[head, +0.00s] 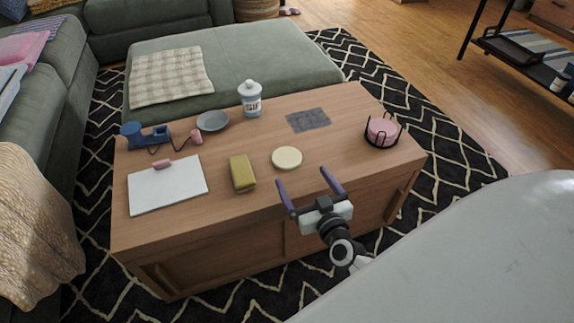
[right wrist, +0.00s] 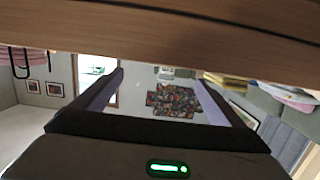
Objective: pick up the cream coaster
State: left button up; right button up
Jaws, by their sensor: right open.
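The cream coaster (head: 287,158) is a round, pale disc lying flat on the wooden coffee table (head: 330,155), a little back from its front edge. My right gripper (head: 306,192) is open and empty in the head view, in front of the coaster and apart from it. In the right wrist view the open fingers (right wrist: 158,90) have nothing between them, and the table's wooden edge (right wrist: 160,35) crosses the top. The coaster cannot be made out there. My left gripper is not in view.
Near the coaster are a yellow-green block (head: 242,173), a dark grey square mat (head: 308,120) and a black wire holder with pink discs (head: 382,131). Further left are a white board (head: 168,186), a grey dish (head: 212,121), a jar (head: 250,99) and a blue object (head: 145,136).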

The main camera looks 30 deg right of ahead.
aim_at(287, 157)
jog(key=b+x, duration=0.1)
jog(key=x, duration=0.3)
jog(key=shift+w, duration=0.1)
jog(key=x, duration=0.1)
jog(key=b+x, duration=0.1)
jog(key=x, duration=0.1)
jog(key=b+x, duration=0.1)
jog(key=shift+w+a+f, duration=0.15)
jog(key=shift+w+a, duration=0.05)
jog(key=shift+a, duration=0.05)
jog(key=shift+w+d, duration=0.1)
jog(key=shift+w, duration=0.2)
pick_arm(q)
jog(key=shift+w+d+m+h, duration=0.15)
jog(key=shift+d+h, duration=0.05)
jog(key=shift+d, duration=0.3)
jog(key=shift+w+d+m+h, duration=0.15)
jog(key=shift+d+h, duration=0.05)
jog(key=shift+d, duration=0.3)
pick_arm(e)
jog(key=c, duration=1.2)
